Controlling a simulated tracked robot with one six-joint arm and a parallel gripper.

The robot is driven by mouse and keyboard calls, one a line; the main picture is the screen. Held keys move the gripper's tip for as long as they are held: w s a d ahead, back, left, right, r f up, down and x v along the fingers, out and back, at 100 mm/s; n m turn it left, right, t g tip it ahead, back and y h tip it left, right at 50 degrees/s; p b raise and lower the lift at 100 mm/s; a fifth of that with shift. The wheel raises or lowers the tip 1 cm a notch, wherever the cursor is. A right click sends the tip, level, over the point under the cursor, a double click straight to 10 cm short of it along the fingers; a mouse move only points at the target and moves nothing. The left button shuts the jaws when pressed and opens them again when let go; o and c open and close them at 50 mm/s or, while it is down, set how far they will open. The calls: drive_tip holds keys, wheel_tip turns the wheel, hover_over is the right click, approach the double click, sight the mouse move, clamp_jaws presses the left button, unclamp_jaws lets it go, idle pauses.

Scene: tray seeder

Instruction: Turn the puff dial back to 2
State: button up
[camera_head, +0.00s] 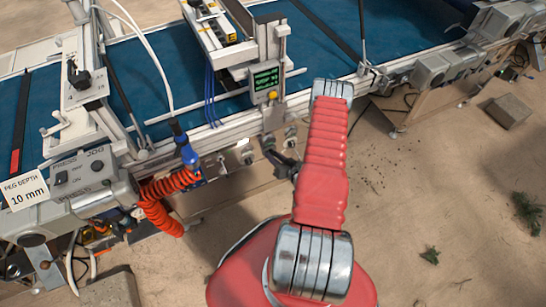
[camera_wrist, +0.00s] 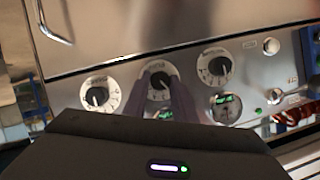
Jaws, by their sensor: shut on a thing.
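My gripper (camera_wrist: 160,84) is shut on the middle dial's knob, one finger on each side.
A coiled orange hose (camera_head: 158,205) hangs left of my arm in the head view. A grey block (camera_head: 508,110) lies on the floor at right.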

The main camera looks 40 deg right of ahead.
drive_tip(key=o, duration=1)
drive_tip(key=shift+o, duration=0.2)
drive_tip(key=v, duration=1.3)
drive_tip(key=shift+s, duration=0.4)
